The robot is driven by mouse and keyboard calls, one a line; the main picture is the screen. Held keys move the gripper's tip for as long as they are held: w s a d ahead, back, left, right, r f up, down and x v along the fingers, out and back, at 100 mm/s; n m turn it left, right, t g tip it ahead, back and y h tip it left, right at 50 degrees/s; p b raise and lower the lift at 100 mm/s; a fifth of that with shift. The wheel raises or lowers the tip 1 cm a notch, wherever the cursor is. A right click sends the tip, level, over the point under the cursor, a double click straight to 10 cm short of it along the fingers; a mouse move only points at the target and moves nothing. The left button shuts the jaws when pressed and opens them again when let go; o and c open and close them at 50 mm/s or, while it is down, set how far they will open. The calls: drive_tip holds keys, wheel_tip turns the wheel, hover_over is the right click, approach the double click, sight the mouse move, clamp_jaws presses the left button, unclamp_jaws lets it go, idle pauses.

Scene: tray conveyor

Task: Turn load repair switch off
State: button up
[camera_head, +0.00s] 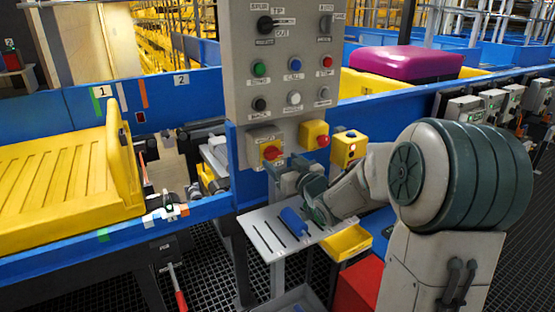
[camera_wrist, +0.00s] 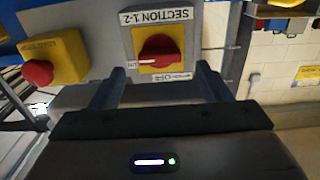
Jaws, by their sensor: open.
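A red rotary knob on a yellow plate (camera_wrist: 143,36) is ahead of my gripper (camera_wrist: 160,69) in the wrist view, which sees it upside down. A label reading "SECTION 1-2" borders it, and smaller labels seem to read ON and OFF. The two fingers are spread apart, one on each side of the plate's near edge, with nothing between them. I cannot tell if they touch it. No legible label says load repair.
A red mushroom button (camera_wrist: 39,73) on a yellow box is beside the knob; boxes with buttons (camera_head: 322,141) also show in the head view. Below is a slotted grey shelf (camera_head: 262,240) with a blue-handled tool (camera_head: 293,221). A yellow tray (camera_head: 75,175) is at left.

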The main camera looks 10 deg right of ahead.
sight(275, 156)
drive_tip(key=shift+x, duration=1.55)
